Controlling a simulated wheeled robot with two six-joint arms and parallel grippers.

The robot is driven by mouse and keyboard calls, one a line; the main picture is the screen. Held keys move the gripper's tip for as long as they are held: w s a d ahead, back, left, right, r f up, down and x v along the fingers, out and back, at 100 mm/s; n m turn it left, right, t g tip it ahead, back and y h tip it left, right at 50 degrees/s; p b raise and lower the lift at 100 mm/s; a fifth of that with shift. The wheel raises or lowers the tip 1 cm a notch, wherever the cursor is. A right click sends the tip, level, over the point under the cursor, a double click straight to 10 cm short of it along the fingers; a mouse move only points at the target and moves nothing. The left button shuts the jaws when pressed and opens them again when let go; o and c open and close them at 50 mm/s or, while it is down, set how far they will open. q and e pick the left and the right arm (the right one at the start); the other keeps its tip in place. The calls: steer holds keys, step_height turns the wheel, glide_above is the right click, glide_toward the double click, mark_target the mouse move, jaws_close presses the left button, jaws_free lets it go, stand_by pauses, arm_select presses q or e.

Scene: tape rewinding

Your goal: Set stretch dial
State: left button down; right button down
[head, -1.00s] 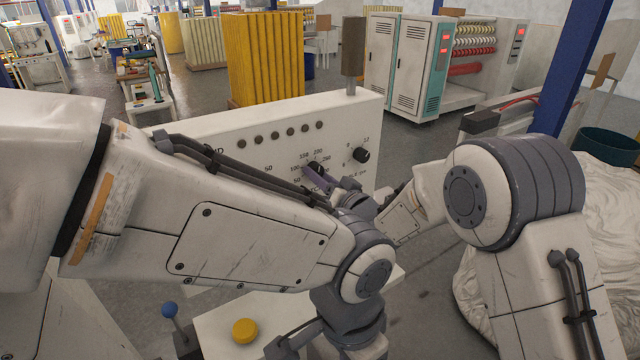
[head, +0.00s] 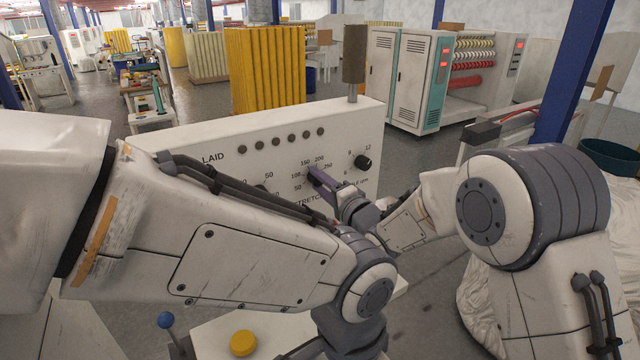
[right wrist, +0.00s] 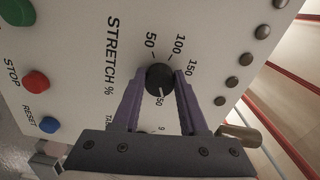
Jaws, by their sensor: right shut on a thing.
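The stretch dial (right wrist: 160,78) is a round black knob on the white panel (head: 225,140), beside the STRETCH % lettering. My right gripper (right wrist: 160,88) has its two purple fingers on either side of the knob, shut on it. Numbers 50, 100 and 150 show around the dial, and a white mark shows on the knob. In the head view, the right gripper (head: 318,177) reaches the panel from the lower right and mostly hides the dial. My left arm crosses in front of the panel; its gripper is out of sight.
Another black knob (head: 362,161) sits right of the dial. A red STOP button (right wrist: 36,82) and blue RESET button (right wrist: 49,125) are on the panel. A yellow button (head: 243,343) and blue-topped lever (head: 166,320) stand low in front.

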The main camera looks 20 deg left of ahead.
steer(key=shift+m, duration=0.8)
steer(key=shift+c, duration=2.2)
jaws_free()
steer(key=shift+s+d, duration=0.1)
steer(key=shift+s+d, duration=0.15)
steer(key=shift+d, duration=0.1)
steer(key=b+v, duration=0.4)
steer(key=v, duration=0.5)
steer(key=shift+s+d, duration=0.25)
